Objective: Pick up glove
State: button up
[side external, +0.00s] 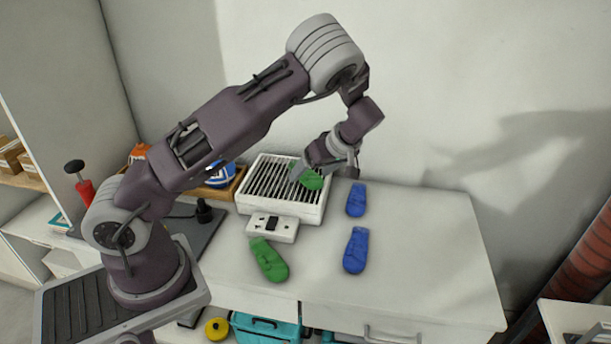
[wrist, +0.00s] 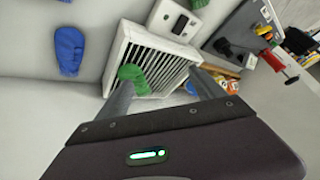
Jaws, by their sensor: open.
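A green glove (side external: 313,180) lies on the slatted top of a white vented box (side external: 244,207). In the wrist view this glove (wrist: 133,76) shows near the left finger, which partly overlaps it. My gripper (side external: 301,173) is above the box, close to this glove. In the wrist view its fingers (wrist: 163,80) are apart, with nothing seen held between them. A second green glove (side external: 269,260) lies on the white counter in front of the box. Two blue gloves (side external: 356,200) (side external: 355,250) lie on the counter to the right; one shows in the wrist view (wrist: 69,51).
A small white box (side external: 286,232) with a dark switch sits against the vented box's front. A blue-and-white ball (side external: 220,175) and a red-handled tool (side external: 84,188) are to the left. The wall rises behind. The counter's right part (side external: 425,245) is clear.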

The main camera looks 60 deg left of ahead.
aim_at(311, 175)
jog(key=w+a+f+y, duration=0.2)
jog(key=w+a+f+t+y, duration=0.1)
jog(key=w+a+f+y, duration=0.1)
jog(key=f, duration=0.1)
jog(key=w+a+f+y, duration=0.1)
jog(key=w+f+y, duration=0.1)
jog(key=f, duration=0.1)
jog(key=shift+w+a+f+n+t+y, duration=0.1)
jog(key=shift+a+f+n+t+y, duration=0.1)
jog(key=shift+a+n+t+y, duration=0.2)
jog(key=x, duration=0.7)
jog(key=shift+w, duration=0.15)
jog(key=shift+d, duration=0.1)
jog(key=c, duration=1.5)
